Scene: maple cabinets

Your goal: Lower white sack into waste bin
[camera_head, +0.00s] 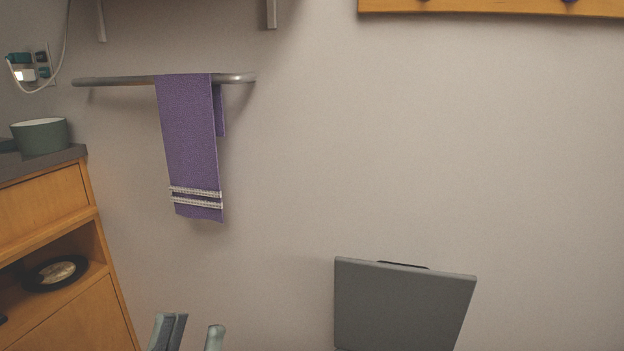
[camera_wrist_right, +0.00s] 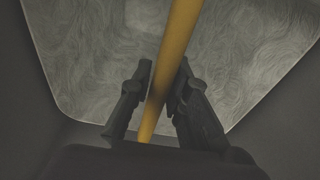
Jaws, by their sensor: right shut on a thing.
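In the right wrist view, my right gripper (camera_wrist_right: 164,78) is shut on a yellow strap (camera_wrist_right: 183,28) that runs between its two dark fingers. Behind the strap is a pale grey-white surface with swirling creases (camera_wrist_right: 90,60), framed by dark grey sides; it may be the white sack, but I cannot tell for sure. In the head view, a grey upright panel (camera_head: 400,305), which looks like the waste bin's raised lid, stands at the bottom right of centre. The bin's body is out of that view. My left gripper (camera_head: 194,335) shows at the bottom edge, its fingers apart and empty.
A wooden cabinet (camera_head: 45,215) stands at the left, with a green bowl (camera_head: 40,135) on top and a dark plate (camera_head: 54,272) on its shelf. A purple towel (camera_head: 190,145) hangs on a metal rail (camera_head: 115,81). The wall between towel and panel is bare.

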